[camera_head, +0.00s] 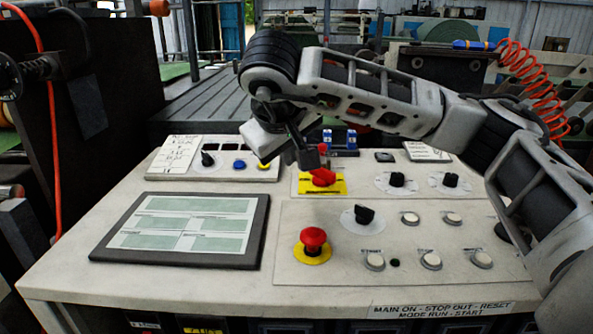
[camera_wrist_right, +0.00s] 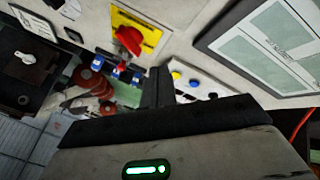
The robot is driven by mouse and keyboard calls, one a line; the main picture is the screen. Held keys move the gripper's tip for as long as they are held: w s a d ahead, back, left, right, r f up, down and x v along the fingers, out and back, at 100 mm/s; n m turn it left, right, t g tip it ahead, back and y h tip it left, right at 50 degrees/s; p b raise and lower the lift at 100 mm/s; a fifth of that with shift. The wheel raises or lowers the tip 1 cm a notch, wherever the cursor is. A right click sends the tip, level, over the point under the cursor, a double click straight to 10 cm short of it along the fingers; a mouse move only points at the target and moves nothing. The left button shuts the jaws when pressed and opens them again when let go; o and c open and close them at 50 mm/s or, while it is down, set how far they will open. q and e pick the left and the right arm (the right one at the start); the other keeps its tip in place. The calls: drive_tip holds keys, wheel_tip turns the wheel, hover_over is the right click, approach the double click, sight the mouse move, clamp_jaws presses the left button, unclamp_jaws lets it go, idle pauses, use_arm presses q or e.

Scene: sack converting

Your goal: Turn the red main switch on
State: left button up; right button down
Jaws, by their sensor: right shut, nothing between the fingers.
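The red main switch (camera_head: 323,178) is a rotary handle on a yellow plate (camera_head: 338,188), in the middle of the console's upper panel. It also shows in the right wrist view (camera_wrist_right: 128,40), with its yellow plate (camera_wrist_right: 152,34). Whether it stands at on or off I cannot read. My right gripper (camera_head: 308,157) points down just behind and above the switch in the head view and partly covers its surroundings. In the right wrist view its fingers (camera_wrist_right: 158,88) are together and empty, with a gap between them and the handle. My left gripper is not in view.
A red mushroom button (camera_head: 313,238) on a yellow ring stands nearer on the console. A dark-framed screen (camera_head: 185,230) lies to the left. Black knobs (camera_head: 364,214) and white buttons (camera_head: 431,259) sit at right. Blue parts (camera_head: 340,140) stand behind the switch.

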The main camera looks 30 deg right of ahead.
sight(322, 175)
drive_tip(key=x, duration=0.9)
drive_tip(key=shift+d+f, duration=0.1)
drive_tip(key=shift+f, duration=0.15)
drive_tip(key=d, duration=0.1)
drive_tip(key=d+p, duration=0.1)
drive_tip(key=shift+w+d+r, duration=0.15)
drive_tip(key=shift+w+d, duration=0.1)
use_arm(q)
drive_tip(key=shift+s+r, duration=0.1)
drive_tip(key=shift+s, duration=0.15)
use_arm(e)
drive_tip(key=shift+w+d, duration=0.2)
drive_tip(key=shift+d, duration=0.45)
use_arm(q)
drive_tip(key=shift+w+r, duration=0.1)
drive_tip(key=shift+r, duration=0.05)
use_arm(e)
drive_tip(key=shift+a, duration=0.1)
drive_tip(key=shift+w+p, duration=0.1)
drive_tip(key=shift+p, duration=0.2)
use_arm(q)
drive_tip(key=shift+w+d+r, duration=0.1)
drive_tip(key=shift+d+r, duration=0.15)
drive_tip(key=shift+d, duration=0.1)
use_arm(e)
drive_tip(key=shift+m, duration=0.4)
